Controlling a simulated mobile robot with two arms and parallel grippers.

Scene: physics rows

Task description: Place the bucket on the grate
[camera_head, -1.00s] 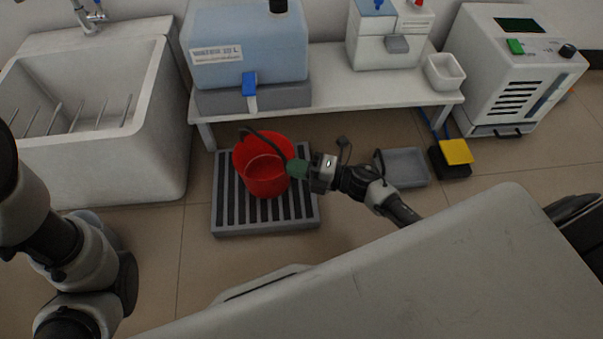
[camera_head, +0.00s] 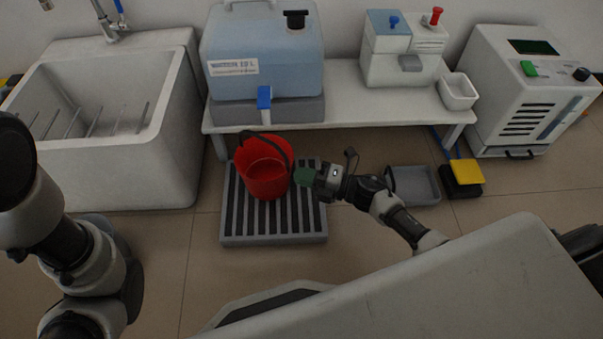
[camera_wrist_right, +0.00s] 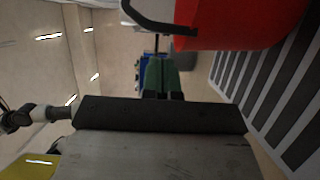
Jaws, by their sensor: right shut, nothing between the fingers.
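The red bucket (camera_head: 263,168) stands upright on the dark slatted grate (camera_head: 273,226) on the floor, toward its back left part. Its black handle arcs over the rim. My right gripper (camera_head: 305,177) with green fingertips is just right of the bucket, above the grate's right side, apart from the bucket and holding nothing. In the right wrist view the green fingers (camera_wrist_right: 158,76) are together, the bucket (camera_wrist_right: 240,22) is at the top and the grate (camera_wrist_right: 275,80) at the right. My left arm shows at the left edge of the head view; its gripper is out of view.
A low white bench (camera_head: 350,100) behind the grate carries a blue water tank (camera_head: 262,55) with a blue tap over the bucket. A white sink (camera_head: 150,150) stands left. A grey tray (camera_head: 413,185) and a yellow pedal (camera_head: 467,172) lie right. A pale tabletop (camera_head: 450,290) fills the front.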

